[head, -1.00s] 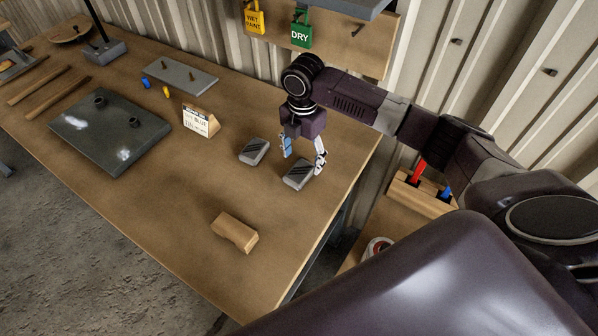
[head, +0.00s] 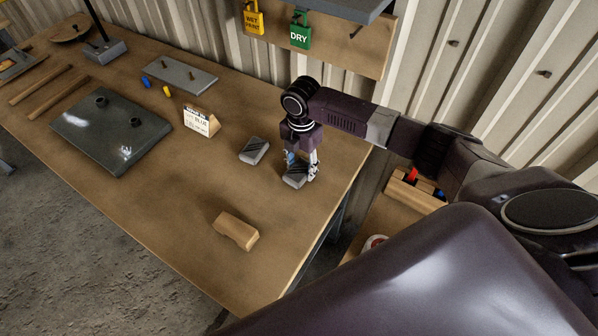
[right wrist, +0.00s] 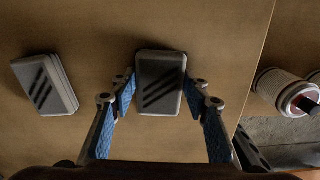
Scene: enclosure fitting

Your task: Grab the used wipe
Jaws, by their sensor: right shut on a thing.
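Two grey pads with dark diagonal stripes on top lie on the wooden workbench (head: 170,205); I take them for wipes. One pad (head: 294,182) is at my right gripper (head: 300,174), near the bench's right side; it also shows in the right wrist view (right wrist: 160,83). My right gripper points down and is shut on this pad, with a blue-lined finger at each side. The other pad (head: 254,151) lies free to its left, and in the right wrist view (right wrist: 45,84). My left gripper is in neither view.
A tan block (head: 236,230) lies nearer the front edge. A small sign (head: 201,121) stands behind the pads. A dark plate (head: 110,130) with two knobs lies to the left. Yellow (head: 253,18) and green (head: 300,30) tags hang at the back. The bench's front middle is clear.

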